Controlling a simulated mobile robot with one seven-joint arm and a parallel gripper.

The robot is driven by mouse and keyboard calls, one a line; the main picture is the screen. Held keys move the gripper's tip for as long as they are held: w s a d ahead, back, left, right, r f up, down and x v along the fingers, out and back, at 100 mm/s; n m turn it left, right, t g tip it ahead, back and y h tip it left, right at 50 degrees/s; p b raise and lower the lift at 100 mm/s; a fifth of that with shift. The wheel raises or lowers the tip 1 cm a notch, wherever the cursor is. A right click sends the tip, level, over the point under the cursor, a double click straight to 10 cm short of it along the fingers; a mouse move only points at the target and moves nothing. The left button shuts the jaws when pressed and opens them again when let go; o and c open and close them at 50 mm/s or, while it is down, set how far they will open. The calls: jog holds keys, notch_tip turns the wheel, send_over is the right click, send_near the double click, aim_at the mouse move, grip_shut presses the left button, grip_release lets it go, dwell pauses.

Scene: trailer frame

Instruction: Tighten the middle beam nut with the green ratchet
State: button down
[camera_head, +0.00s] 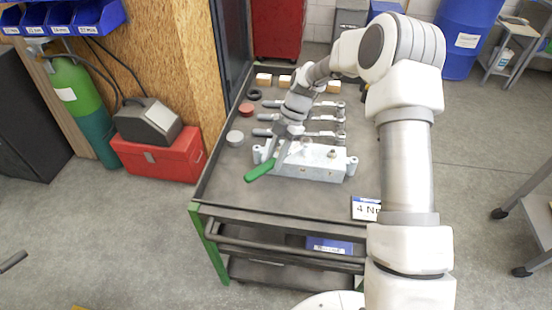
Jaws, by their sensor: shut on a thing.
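The green ratchet (262,170) has a green handle pointing to the lower left over the cart top. My gripper (288,132) is shut on its grey shaft, near the left part of the beam. The grey metal beam (325,172) lies across the cart, with a lug at each end. A nut (332,154) shows on the beam's top, right of the middle. Another round fitting (307,143) shows near the middle, close to my gripper. The ratchet's head is partly hidden by my gripper, so I cannot tell whether it sits on a nut.
Several grey tools (325,119) lie in a row behind the beam. A red disc (246,110), a grey disc (235,137) and a black ring (254,94) lie to the left. A "4 Nm" sign (366,208) stands at the front right. The cart's front-left top (225,185) is clear.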

jog(key=shift+w+a+m+t+b, duration=0.35)
jog(key=shift+w+a+m, duration=0.15)
jog(key=shift+w+m, duration=0.3)
jog(key=shift+y, duration=0.3)
jog(key=shift+w+a+m+t+b, duration=0.25)
jog(key=shift+w+a+m+b, duration=0.25)
jog(key=shift+w+m, duration=0.35)
jog(key=shift+w+a+m+t+b, duration=0.25)
jog(key=shift+w+m+t+b, duration=0.25)
jog(key=shift+w+m, duration=0.4)
jog(key=shift+w+a+r+m+t+y+b, duration=0.15)
jog(key=shift+w+m+t+y+b, duration=0.15)
jog(key=shift+w+m+b, duration=0.45)
jog(key=shift+w, duration=0.2)
